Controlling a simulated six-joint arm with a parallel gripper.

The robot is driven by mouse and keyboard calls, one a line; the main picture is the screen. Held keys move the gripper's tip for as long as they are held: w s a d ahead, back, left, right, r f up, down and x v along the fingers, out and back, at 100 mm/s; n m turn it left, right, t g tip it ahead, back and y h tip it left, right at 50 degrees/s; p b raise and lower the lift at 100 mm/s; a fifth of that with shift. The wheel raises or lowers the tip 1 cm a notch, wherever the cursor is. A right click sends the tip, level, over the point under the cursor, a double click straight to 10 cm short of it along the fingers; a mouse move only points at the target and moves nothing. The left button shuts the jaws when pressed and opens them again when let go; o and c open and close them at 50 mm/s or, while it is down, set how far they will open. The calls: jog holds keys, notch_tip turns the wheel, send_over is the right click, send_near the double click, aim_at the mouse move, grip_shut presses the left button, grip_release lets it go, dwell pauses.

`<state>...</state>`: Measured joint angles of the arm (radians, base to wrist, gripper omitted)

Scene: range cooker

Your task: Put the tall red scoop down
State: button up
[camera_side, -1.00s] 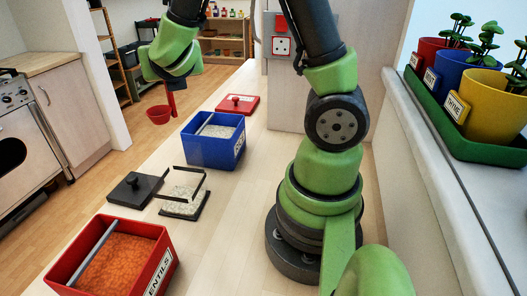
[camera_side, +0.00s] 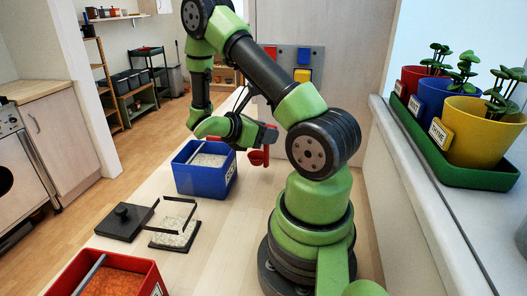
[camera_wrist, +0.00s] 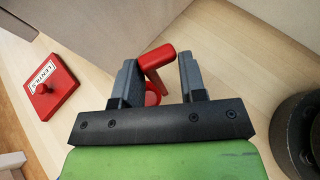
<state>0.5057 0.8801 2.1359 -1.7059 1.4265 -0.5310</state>
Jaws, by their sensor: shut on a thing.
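The tall red scoop shows in the side view with its round cup (camera_side: 258,158) low over the far part of the wooden counter, right of the blue box. I cannot tell whether the cup touches the counter. My gripper (camera_side: 268,136) is shut on the scoop's upright handle. In the wrist view, the red handle (camera_wrist: 160,57) sits between the two grey fingers of my gripper (camera_wrist: 160,68). The cup (camera_wrist: 152,97) is partly hidden below, behind the gripper body.
A blue box (camera_side: 204,178) with pale contents stands left of the scoop. A red lid (camera_wrist: 50,88) labelled lentils lies on the counter. A wall panel (camera_side: 298,60) rises behind.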

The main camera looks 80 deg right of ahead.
jog(key=shift+f, duration=2.2)
jog(key=shift+f, duration=0.15)
jog(key=o, duration=1.1)
